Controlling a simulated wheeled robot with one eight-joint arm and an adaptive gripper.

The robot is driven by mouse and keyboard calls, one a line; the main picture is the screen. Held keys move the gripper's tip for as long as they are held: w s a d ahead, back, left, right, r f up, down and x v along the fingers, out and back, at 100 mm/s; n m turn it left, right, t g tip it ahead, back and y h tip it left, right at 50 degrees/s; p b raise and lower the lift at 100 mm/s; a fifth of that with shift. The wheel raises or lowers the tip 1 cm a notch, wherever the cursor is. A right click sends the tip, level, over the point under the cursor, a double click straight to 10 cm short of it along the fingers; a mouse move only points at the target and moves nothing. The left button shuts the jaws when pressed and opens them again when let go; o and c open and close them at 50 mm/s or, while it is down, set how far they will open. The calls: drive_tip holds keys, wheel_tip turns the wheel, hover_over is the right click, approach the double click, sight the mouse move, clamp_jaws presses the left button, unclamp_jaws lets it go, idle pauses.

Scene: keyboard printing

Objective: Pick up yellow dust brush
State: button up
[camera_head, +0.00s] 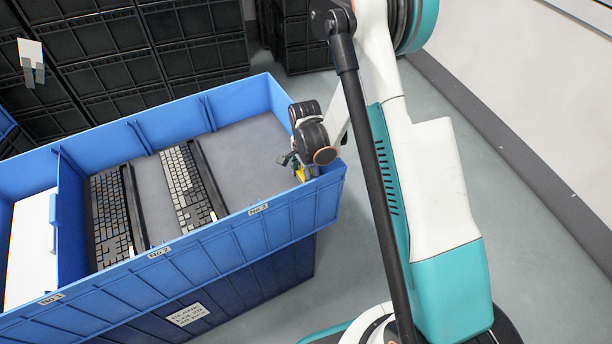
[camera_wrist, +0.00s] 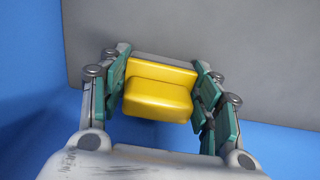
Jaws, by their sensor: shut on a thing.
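The yellow dust brush (camera_wrist: 158,92) sits between the two fingers of my gripper (camera_wrist: 160,88) in the wrist view. The green pads stand on either side of it, and my gripper is shut on it. In the head view a small bit of the yellow brush (camera_head: 304,174) shows under my gripper (camera_head: 299,168), at the right end of the blue bin (camera_head: 230,249), by its front right corner. The brush's lower end is hidden. I cannot tell whether the brush touches the bin floor.
Two keyboards, one dark (camera_head: 113,215) and one with pale keys (camera_head: 184,185), lie in the bin's sections. A white flat thing (camera_head: 30,245) is in the left section. Grey floor (camera_head: 236,143) right of the keyboards is bare. Black crates (camera_head: 110,45) stand behind.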

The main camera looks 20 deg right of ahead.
wheel_tip(320, 180, up, 20)
drive_tip(key=p, duration=0.6)
drive_tip(key=shift+p, duration=0.3)
drive_tip(key=shift+f, duration=0.1)
drive_tip(key=o, duration=0.6)
drive_tip(key=c, duration=0.6)
drive_tip(key=s+n, duration=0.1)
drive_tip(key=n, duration=0.4)
drive_tip(key=s+n, duration=0.2)
drive_tip(key=n, duration=0.3)
drive_tip(key=s+n, duration=0.2)
drive_tip(key=n, duration=0.3)
drive_tip(key=shift+s+d+f+n, duration=0.2)
drive_tip(key=shift+d+f+n, duration=0.1)
drive_tip(key=shift+d+n, duration=0.1)
